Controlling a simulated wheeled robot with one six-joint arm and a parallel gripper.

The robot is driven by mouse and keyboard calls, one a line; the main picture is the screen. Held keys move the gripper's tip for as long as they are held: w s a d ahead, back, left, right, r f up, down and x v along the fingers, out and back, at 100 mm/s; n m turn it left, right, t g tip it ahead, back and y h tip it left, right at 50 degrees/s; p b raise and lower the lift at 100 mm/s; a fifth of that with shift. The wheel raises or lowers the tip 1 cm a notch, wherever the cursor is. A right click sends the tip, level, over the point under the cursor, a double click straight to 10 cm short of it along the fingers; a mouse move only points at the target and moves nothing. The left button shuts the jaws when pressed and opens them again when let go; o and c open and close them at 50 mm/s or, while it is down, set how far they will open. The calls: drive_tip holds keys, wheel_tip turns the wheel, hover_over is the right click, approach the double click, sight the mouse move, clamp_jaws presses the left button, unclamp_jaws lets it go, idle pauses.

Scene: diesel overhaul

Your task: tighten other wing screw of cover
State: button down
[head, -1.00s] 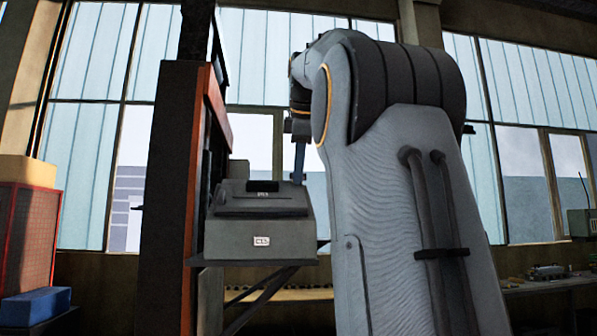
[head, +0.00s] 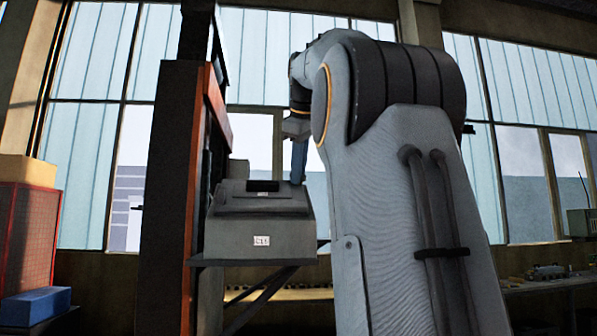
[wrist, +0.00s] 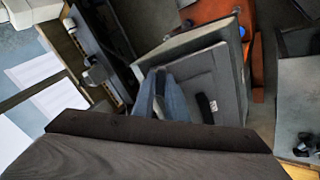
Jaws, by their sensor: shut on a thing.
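A grey box with a sloped cover (head: 262,197) sits on a bracket beside the dark and orange column in the head view. The cover has a dark handle and a small white label on the front. My gripper (head: 298,178) reaches down to the cover's right edge, its fingers shut. In the wrist view the blue-grey fingers (wrist: 168,100) are over one side of the cover (wrist: 205,85). The wing screw between the fingertips is too small and hidden to see clearly. The other wing screw cannot be made out.
The dark column with an orange edge (head: 198,150) stands close left of the box. A red mesh crate (head: 30,235) and a blue box (head: 36,303) are at far left. A workbench (head: 545,283) with small parts is at right.

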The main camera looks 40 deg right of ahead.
drive_tip(key=m, duration=0.4)
drive_tip(key=shift+m, duration=0.3)
drive_tip(key=shift+m, duration=0.7)
drive_tip(key=m, duration=0.3)
drive_tip(key=shift+m, duration=1.2)
drive_tip(key=c, duration=1.6)
unclamp_jaws()
